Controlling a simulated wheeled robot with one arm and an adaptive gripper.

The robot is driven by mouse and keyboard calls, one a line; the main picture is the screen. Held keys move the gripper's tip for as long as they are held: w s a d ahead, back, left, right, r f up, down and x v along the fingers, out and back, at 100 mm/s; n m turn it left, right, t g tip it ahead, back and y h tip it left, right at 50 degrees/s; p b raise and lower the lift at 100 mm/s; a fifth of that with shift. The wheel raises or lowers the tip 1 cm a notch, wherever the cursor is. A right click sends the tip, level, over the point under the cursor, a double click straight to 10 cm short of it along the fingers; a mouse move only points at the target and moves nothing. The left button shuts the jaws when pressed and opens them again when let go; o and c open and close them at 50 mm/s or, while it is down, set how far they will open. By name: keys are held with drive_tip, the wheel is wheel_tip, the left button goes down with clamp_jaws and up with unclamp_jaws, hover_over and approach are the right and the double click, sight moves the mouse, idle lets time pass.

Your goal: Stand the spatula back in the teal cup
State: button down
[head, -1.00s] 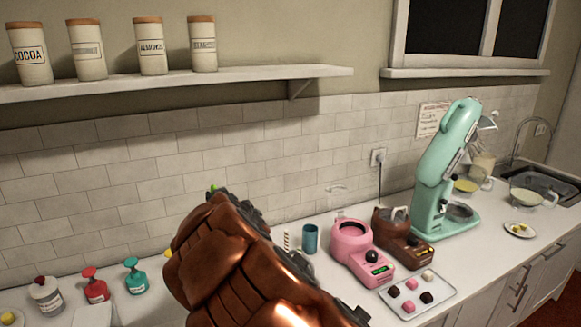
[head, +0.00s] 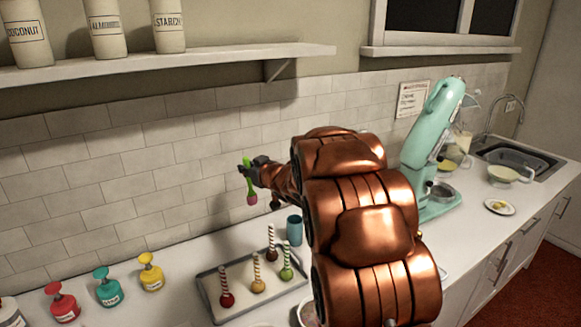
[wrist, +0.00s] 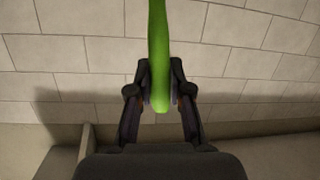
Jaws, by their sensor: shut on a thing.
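The spatula has a green handle (head: 246,175) and a pink end (head: 252,199) hanging down. My gripper (head: 249,168) is shut on the handle and holds it roughly upright in the air, in front of the tiled wall. In the wrist view the green handle (wrist: 159,50) stands between the two fingers of my gripper (wrist: 160,97). The teal cup (head: 294,230) stands on the counter, to the right of the spatula and lower in the head view. The cup's inside cannot be made out, and my arm passes close to its right.
A tray (head: 215,300) with several striped-stick pops lies in front of the cup. Several pump bottles, such as a yellow one (head: 150,272), stand to the left. A mint mixer (head: 435,150) is at the right. My arm hides the middle right of the counter.

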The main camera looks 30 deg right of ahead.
drive_tip(key=s+d, duration=0.7)
drive_tip(key=d, duration=0.4)
wheel_tip(320, 180, down, 13)
drive_tip(key=b, duration=1.1)
drive_tip(key=shift+w+a+n, duration=0.15)
drive_tip(key=shift+w+n, duration=0.05)
drive_tip(key=shift+n, duration=0.2)
drive_tip(key=shift+r, duration=0.15)
drive_tip(key=c, duration=1)
unclamp_jaws()
drive_tip(key=v, duration=1.2)
drive_tip(key=shift+r, duration=0.1)
